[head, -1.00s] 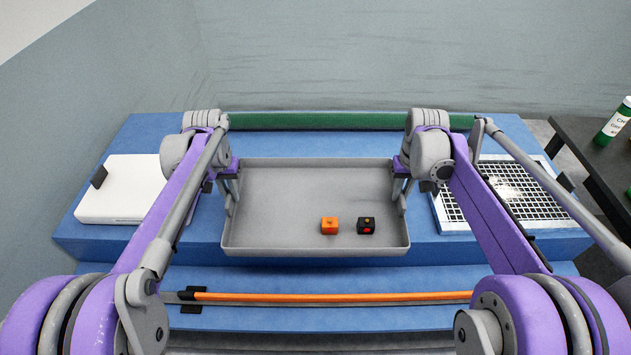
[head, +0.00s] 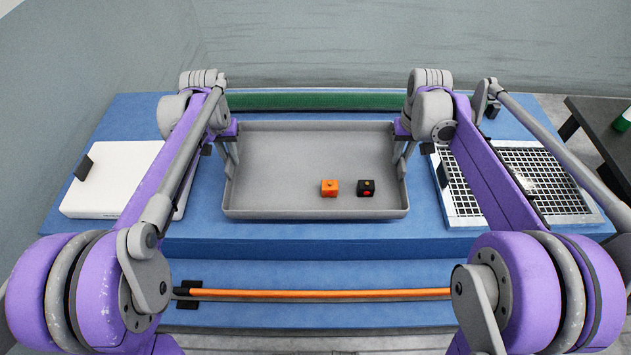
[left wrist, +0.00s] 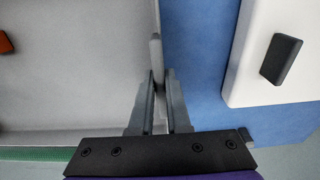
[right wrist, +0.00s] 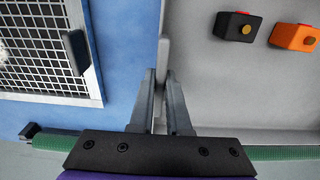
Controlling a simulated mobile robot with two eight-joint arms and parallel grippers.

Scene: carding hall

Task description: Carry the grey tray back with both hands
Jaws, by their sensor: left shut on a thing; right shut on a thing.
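The grey tray (head: 275,165) is a shallow rectangular pan over the blue top, with its long side across my view. My left gripper (head: 231,160) is shut on its left wall, and the left wrist view shows the fingers (left wrist: 158,95) on either side of that wall. My right gripper (head: 402,160) is shut on the right wall, also seen in the right wrist view (right wrist: 162,90). An orange cube (head: 329,188) and a black cube (head: 366,188) lie in the tray, towards its front right. I cannot tell whether the tray touches the blue top.
A white box (head: 110,180) with a dark handle lies left of the tray. White-framed black grids (head: 545,180) lie to the right. A green roller (head: 310,101) runs behind the tray. An orange rod (head: 320,293) lies in front, lower down. A dark table (head: 605,130) stands far right.

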